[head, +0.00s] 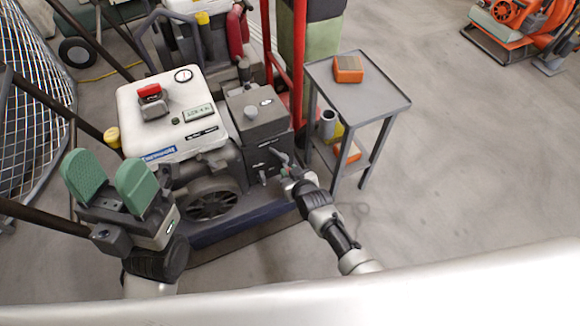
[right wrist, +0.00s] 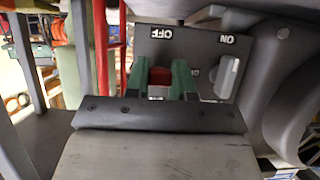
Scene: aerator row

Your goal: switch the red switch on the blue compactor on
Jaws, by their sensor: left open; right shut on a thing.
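The compactor (head: 225,226) has a blue base under a white top and a dark grey engine box (head: 262,125). In the right wrist view its dark panel carries the labels OFF and ON. The red switch (right wrist: 160,91) shows on that panel between the green fingers of my right gripper (right wrist: 160,72), which is shut on it. In the head view my right gripper (head: 284,168) is at the engine box's side, and the switch is hidden. The switch's exact position is hard to tell. My left gripper (head: 110,168) is open and empty, left of the compactor.
A pale grey lever (right wrist: 228,76) sits right of the switch, below the ON label. A grey cart (head: 360,96) with an orange box (head: 348,68) stands close to the right of the compactor. A mesh drum (head: 32,100) is at the left.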

